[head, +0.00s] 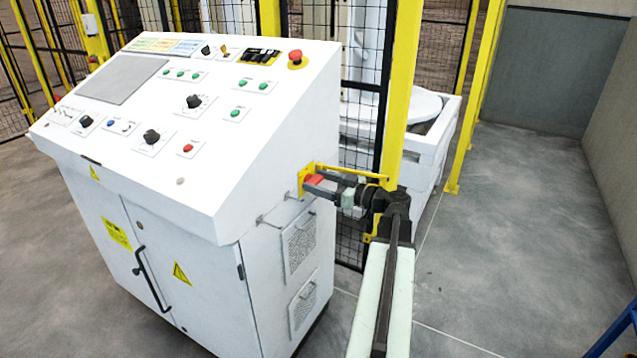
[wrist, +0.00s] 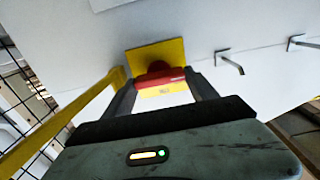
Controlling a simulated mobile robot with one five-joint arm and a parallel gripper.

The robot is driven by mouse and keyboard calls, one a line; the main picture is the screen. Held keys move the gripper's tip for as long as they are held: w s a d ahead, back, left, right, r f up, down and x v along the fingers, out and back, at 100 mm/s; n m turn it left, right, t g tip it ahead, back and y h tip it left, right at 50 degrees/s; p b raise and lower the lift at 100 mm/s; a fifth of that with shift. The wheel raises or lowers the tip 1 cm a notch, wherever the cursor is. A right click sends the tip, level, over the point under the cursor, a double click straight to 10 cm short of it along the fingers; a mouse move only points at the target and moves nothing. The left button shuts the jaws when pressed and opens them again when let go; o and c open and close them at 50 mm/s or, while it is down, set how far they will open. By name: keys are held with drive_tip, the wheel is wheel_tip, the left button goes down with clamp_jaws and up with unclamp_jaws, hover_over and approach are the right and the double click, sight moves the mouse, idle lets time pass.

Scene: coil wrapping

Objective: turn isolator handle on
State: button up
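The isolator handle (head: 314,179) is a red bar on a yellow plate, on the right side wall of the white control cabinet (head: 275,260). In the wrist view the red handle (wrist: 160,76) lies nearly level across the yellow plate (wrist: 172,52), its right end slightly higher. My gripper (head: 322,186) reaches toward it from the right. In the wrist view the dark fingers of my gripper (wrist: 161,88) stand apart, one near each end of the handle. I cannot tell whether they touch it. The middle of the handle is clear between them.
A yellow bar (head: 350,173) runs just above my gripper toward a yellow post (head: 400,100). Black mesh fence (head: 355,130) stands behind. Small metal hooks (wrist: 229,62) stick out of the cabinet wall near the handle. Open grey floor (head: 500,240) lies to the right.

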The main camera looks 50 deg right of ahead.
drive_tip(key=c, duration=0.7)
drive_tip(key=m, duration=0.4)
drive_tip(key=shift+d+m, duration=0.1)
drive_tip(key=shift+m, duration=0.3)
drive_tip(key=m, duration=0.4)
drive_tip(key=shift+d+f, duration=0.1)
drive_tip(key=m, duration=0.5)
drive_tip(key=shift+f, duration=0.1)
drive_tip(key=shift+f+m, duration=0.1)
drive_tip(key=shift+m, duration=2)
